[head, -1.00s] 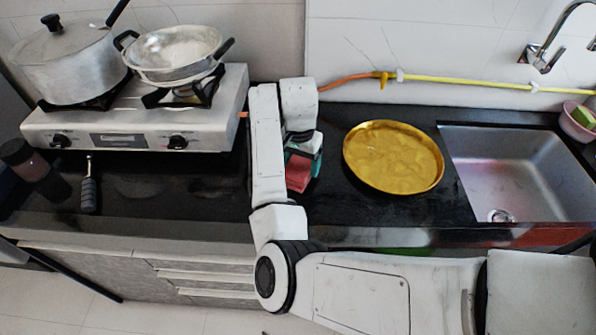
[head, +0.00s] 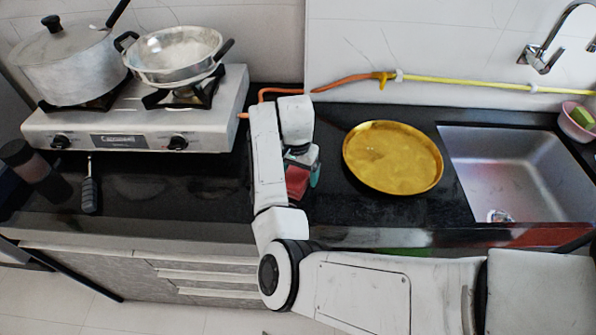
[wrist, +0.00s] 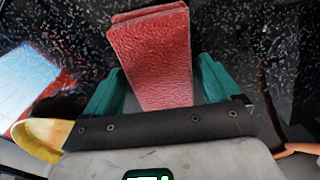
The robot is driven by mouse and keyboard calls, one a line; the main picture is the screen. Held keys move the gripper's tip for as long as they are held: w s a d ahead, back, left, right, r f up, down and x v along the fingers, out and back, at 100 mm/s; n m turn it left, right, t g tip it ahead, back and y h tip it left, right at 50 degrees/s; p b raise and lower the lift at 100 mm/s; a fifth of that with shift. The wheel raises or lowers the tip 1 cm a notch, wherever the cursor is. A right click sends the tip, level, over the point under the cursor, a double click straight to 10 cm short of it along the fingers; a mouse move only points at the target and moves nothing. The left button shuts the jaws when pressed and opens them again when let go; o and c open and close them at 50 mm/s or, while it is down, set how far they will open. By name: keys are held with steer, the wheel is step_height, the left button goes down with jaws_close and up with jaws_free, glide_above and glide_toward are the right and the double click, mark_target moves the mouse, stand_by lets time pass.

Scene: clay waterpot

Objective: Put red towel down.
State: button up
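The red towel (wrist: 155,60) is a folded, textured block between the two teal fingers of my gripper (wrist: 160,85) in the wrist view. The fingers sit close along its two sides, and its far end sticks out past their tips. In the head view, the towel (head: 297,181) shows in part below my gripper (head: 302,172), left of the golden tray. My arm hides some of it. It is over the black counter (head: 345,212); I cannot tell whether it touches the surface.
The golden round tray (head: 393,158) lies just right of my gripper, with the sink (head: 520,170) beyond. The stove (head: 130,125) with a pot (head: 70,65) and a pan (head: 172,55) stands at left. The hose (head: 450,79) runs along the wall.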

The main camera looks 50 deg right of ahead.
mark_target(297, 173)
steer(key=shift+o, duration=0.8)
steer(key=shift+r, duration=0.1)
step_height(297, 173, up, 12)
steer(key=shift+a+b, duration=0.2)
steer(key=shift+b, duration=0.2)
steer(key=shift+r, duration=0.1)
